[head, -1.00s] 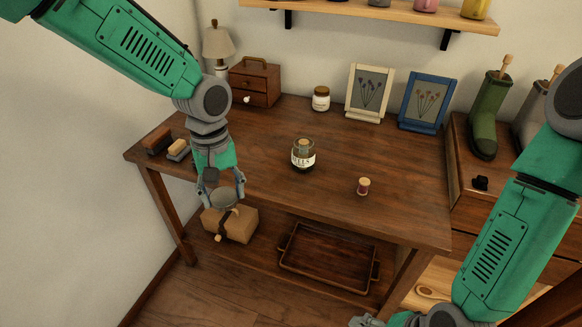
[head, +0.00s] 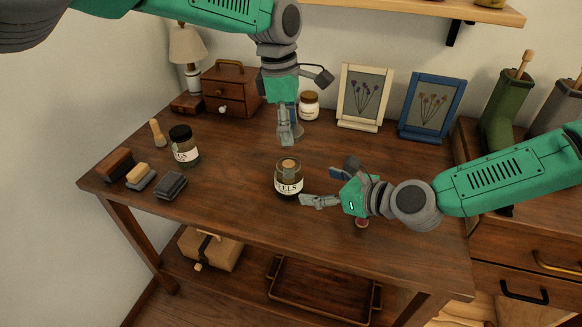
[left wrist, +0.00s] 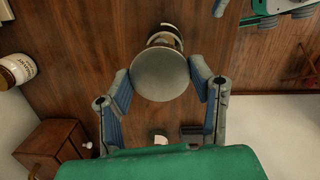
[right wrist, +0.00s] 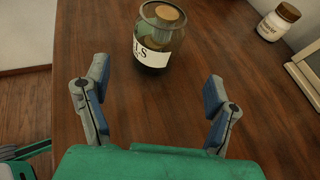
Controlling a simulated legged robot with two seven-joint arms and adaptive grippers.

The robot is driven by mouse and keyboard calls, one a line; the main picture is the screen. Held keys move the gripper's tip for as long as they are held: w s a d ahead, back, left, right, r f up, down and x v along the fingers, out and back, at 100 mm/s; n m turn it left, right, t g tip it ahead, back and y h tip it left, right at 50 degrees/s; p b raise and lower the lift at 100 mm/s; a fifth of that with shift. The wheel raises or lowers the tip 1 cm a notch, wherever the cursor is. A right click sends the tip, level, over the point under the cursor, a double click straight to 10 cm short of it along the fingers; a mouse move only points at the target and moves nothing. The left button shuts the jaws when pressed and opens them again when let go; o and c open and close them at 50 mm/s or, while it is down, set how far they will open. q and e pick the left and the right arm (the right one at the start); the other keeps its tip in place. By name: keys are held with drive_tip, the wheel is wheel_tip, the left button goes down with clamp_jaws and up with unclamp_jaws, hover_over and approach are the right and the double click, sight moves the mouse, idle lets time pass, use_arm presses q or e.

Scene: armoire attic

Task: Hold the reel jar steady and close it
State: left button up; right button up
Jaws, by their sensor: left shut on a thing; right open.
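The reel jar (head: 288,181) is a glass jar with a white label, partly read as "ELS", upright on the table with its top open and a wooden reel inside. It also shows in the right wrist view (right wrist: 158,40). My left gripper (head: 290,133) is shut on a round grey lid (left wrist: 160,74), held above the table behind the jar and apart from it. My right gripper (head: 318,201) is open and empty, just right of the jar; in the right wrist view the jar stands beyond its fingertips, not between them.
A black-lidded jar (head: 183,147), brushes (head: 117,165) and a dark block (head: 171,186) stand on the left. A thread spool (head: 361,223) sits below my right arm.

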sight(283, 176)
use_arm(q)
drive_tip(key=shift+r, duration=0.25)
use_arm(e)
drive_tip(key=shift+r, duration=0.25)
use_arm(q)
drive_tip(key=shift+s+a+r, duration=0.1)
drive_tip(key=shift+s+a, duration=0.15)
use_arm(e)
drive_tip(key=shift+s+a+r, duration=0.1)
drive_tip(key=shift+a+r, duration=0.05)
drive_tip(key=shift+a, duration=0.1)
use_arm(q)
drive_tip(key=shift+w+a, duration=0.1)
use_arm(e)
drive_tip(key=shift+a, duration=0.15)
drive_tip(key=shift+w+a+f, duration=0.1)
drive_tip(key=shift+w+f, duration=0.15)
use_arm(q)
drive_tip(key=shift+d, duration=0.2)
use_arm(e)
drive_tip(key=shift+w+a+f, duration=0.2)
drive_tip(key=shift+w+a, duration=0.05)
use_arm(q)
drive_tip(key=shift+a, duration=0.15)
use_arm(e)
drive_tip(key=x, duration=1)
drive_tip(key=shift+w+a+f, duration=0.1)
drive_tip(key=shift+w+a, duration=0.1)
